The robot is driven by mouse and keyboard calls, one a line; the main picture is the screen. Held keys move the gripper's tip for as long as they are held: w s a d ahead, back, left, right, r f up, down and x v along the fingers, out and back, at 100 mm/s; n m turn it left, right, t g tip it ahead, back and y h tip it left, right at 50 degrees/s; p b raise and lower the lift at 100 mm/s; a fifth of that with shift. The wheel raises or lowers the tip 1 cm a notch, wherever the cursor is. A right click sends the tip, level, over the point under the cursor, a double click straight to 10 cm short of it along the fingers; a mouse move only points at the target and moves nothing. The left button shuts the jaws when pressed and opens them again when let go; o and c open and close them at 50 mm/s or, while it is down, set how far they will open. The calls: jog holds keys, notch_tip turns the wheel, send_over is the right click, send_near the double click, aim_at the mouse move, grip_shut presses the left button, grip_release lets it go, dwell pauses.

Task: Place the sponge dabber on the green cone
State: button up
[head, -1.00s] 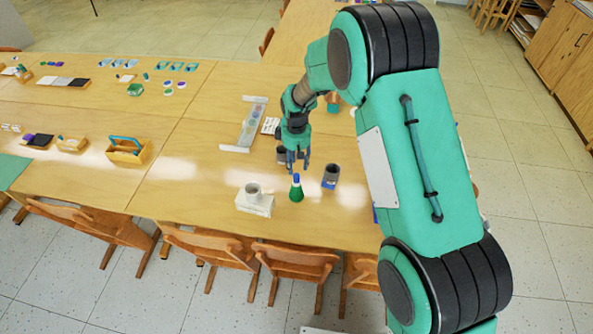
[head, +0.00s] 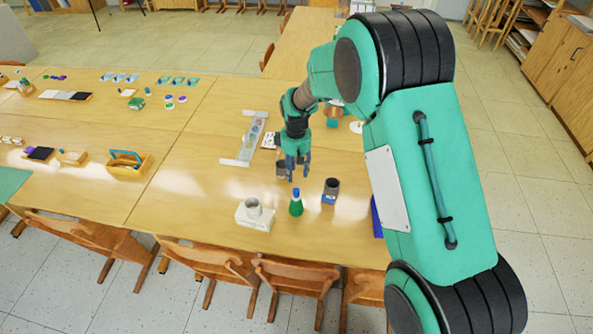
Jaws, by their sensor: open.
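A green cone (head: 296,208) stands upright near the front of the wooden table, with a blue piece at its top and a pale band below that. I cannot tell whether this blue top is the sponge dabber, and I pick out no other dabber for certain. My gripper (head: 298,176) is open, fingers pointing down, above and slightly behind the cone's top in the picture. A gap shows between the fingertips and the blue top. I see nothing between the fingers.
A pale cup on a white block (head: 254,220) stands left of the cone, and a dark cup on a blue base (head: 330,190) stands right. Another cup (head: 282,170) is close behind my gripper. A wooden carrier (head: 128,165) sits farther left. Bare table (head: 190,190) lies between.

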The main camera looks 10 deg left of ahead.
dwell(0.3)
jog(key=s+d+r+m+t, duration=0.15)
jog(key=s+d+r, duration=0.25)
jog(key=d+r, duration=0.45)
jog(key=s+d+r+m, duration=0.2)
jog(key=s+d+r, duration=0.25)
jog(key=r, duration=0.65)
jog(key=s+d+r+m+t, duration=0.15)
jog(key=s+d+r, duration=0.25)
jog(key=d+r, duration=0.4)
jog(key=s+d+r+m+t, duration=0.1)
jog(key=s+d, duration=0.3)
jog(key=s, duration=0.4)
jog(key=s+d+r+m, duration=0.3)
jog(key=s+d+r, duration=0.1)
jog(key=s, duration=0.5)
jog(key=s+d+r+m+t, duration=0.1)
jog(key=s+d+r+m, duration=0.2)
jog(key=s, duration=0.6)
jog(key=shift+d+t, duration=0.3)
jog(key=shift+d, duration=0.45)
jog(key=shift+f, duration=0.1)
notch_tip(320, 180, down, 6)
jog(key=b, duration=0.6)
